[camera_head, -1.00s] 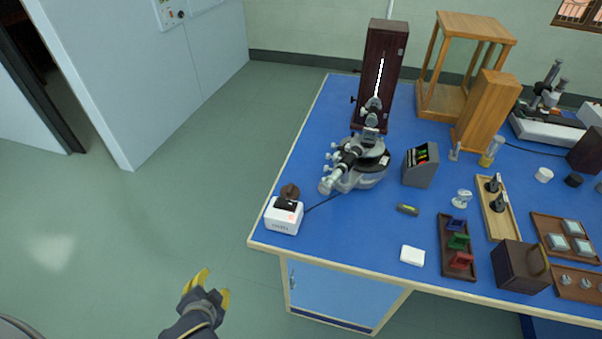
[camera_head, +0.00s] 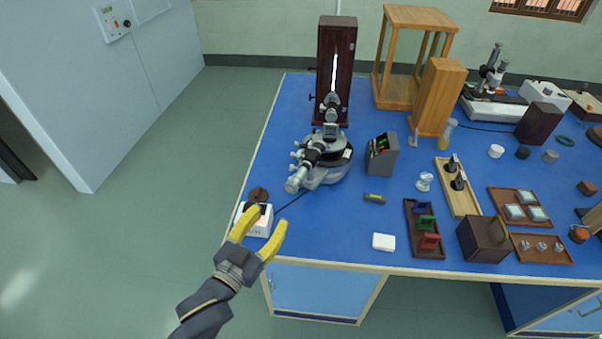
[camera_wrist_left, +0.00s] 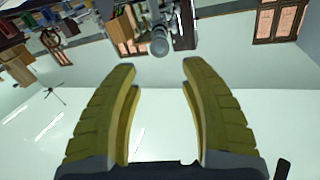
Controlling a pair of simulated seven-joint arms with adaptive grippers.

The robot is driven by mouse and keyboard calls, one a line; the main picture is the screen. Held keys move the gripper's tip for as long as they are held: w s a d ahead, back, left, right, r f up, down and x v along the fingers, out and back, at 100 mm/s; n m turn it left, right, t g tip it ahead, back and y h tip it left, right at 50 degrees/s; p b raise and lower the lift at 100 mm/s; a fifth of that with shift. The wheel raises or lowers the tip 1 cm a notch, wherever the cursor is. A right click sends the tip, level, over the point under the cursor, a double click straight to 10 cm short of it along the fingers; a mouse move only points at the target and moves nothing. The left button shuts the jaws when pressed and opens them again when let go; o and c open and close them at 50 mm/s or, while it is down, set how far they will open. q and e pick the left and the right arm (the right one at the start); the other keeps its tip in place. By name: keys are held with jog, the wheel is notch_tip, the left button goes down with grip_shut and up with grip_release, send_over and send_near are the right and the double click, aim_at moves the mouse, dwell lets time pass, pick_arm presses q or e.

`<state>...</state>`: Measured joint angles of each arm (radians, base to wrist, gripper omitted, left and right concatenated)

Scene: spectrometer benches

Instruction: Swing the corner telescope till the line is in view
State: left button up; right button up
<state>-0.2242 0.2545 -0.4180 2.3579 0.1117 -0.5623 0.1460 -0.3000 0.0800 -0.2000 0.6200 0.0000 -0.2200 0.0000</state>
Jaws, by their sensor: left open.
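The spectrometer (camera_head: 326,158) stands on the blue bench near its left edge. Its telescope (camera_head: 306,166) is a grey tube pointing toward the front left, with the round eyepiece end nearest me. A dark lamp housing (camera_head: 335,75) with a bright vertical slit stands behind it. My left gripper (camera_head: 263,231) is open and empty, in front of the bench's front left corner and short of the telescope. In the left wrist view the open yellow fingers (camera_wrist_left: 159,68) frame a grey tube end (camera_wrist_left: 160,46), apart from them. My right gripper is not in view.
A white box (camera_head: 256,221) with a brown knob behind it sits at the front left corner, close to my left gripper. A grey display box (camera_head: 382,154) stands right of the spectrometer. Trays, a wooden block (camera_head: 437,97) and a microscope (camera_head: 491,77) fill the right side.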

aim_at(296, 180)
pick_arm(q)
jog(key=x, duration=1.7)
jog(key=shift+w+d+r, duration=0.1)
jog(key=shift+d, duration=0.05)
grip_shut()
